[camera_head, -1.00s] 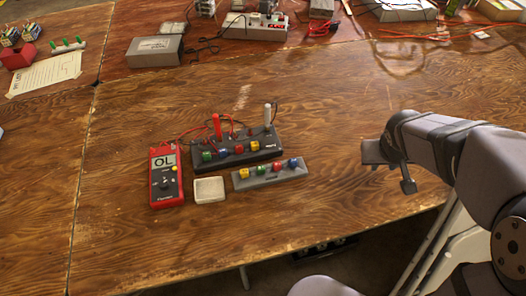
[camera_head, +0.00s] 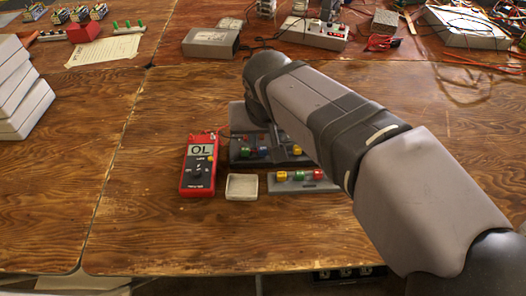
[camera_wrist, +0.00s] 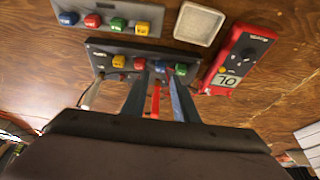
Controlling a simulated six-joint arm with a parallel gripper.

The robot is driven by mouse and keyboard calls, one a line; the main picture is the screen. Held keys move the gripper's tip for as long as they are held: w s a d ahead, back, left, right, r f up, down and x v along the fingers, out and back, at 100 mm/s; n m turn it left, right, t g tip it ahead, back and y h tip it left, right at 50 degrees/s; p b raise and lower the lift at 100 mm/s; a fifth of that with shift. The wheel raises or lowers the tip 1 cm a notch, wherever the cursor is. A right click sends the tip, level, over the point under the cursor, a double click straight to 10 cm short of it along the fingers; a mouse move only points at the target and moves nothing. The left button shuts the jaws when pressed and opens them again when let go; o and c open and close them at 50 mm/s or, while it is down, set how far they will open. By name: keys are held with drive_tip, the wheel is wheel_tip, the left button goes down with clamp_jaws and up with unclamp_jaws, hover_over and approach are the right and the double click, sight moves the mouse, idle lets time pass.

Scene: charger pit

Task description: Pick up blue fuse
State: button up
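A blue fuse (camera_wrist: 160,68) sits in the black fuse block (camera_wrist: 105,46), between a red and a green fuse. It also shows in the head view (camera_head: 260,152). My gripper (camera_wrist: 158,80) is open over the block's edge. Its fingertips lie on either side of the blue fuse in the wrist view; contact cannot be told. A second blue fuse (camera_wrist: 68,18) sits at the end of a grey strip (camera_wrist: 105,10) beside the block. In the head view my arm hides this second blue fuse and most of my gripper.
A red multimeter (camera_head: 199,165) reading OL stands left of the block. A pale square dish (camera_head: 242,187) lies in front. The table's front left is clear.

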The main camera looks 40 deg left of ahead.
sight(263, 149)
drive_tip(key=shift+x, duration=3.6)
drive_tip(key=shift+a, duration=0.15)
drive_tip(key=shift+c, duration=0.4)
drive_tip(key=shift+r, duration=0.1)
clamp_jaws()
